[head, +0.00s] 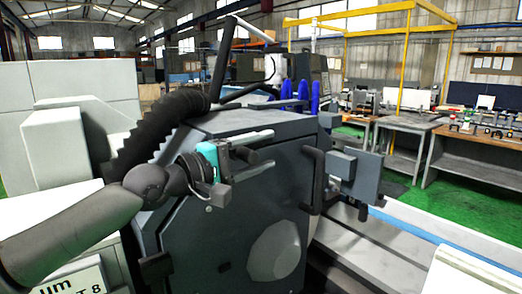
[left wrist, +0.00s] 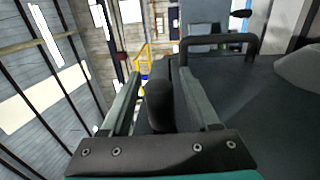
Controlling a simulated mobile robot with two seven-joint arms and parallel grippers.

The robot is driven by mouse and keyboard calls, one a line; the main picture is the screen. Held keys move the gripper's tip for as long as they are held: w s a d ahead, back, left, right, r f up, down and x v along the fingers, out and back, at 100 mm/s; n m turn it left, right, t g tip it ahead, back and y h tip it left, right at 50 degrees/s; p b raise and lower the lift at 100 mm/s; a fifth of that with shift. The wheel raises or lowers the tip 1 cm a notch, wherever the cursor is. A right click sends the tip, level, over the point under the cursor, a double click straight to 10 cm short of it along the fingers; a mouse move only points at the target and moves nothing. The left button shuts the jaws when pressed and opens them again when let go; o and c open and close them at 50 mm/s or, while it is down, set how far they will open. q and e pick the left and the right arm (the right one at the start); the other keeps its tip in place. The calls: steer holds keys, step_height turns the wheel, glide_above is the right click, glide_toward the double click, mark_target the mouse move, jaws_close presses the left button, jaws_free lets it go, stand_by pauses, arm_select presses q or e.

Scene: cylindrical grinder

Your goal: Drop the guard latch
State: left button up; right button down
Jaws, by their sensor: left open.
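A dark rounded lever (left wrist: 158,105), apparently the guard latch, stands between my left gripper's two fingers in the left wrist view. Gaps show on both sides of it. In the head view my left gripper (head: 262,158), with a teal body, is open at the upper front edge of the grey machine guard (head: 235,225). A dark knob (head: 246,154), apparently the same latch, shows at its fingers, partly hidden by them. The lever's lower end is hidden in both views. My right gripper is not in view.
A black bar handle (head: 313,180) sticks out right of the gripper; it also shows in the left wrist view (left wrist: 222,40). A grey box on a bracket (head: 360,172) stands beyond it. A black corrugated hose (head: 150,130) runs behind my left arm. Workbenches (head: 470,150) stand far right.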

arm_select(q)
steer(key=shift+c, duration=0.4)
jaws_close()
stand_by(0.9)
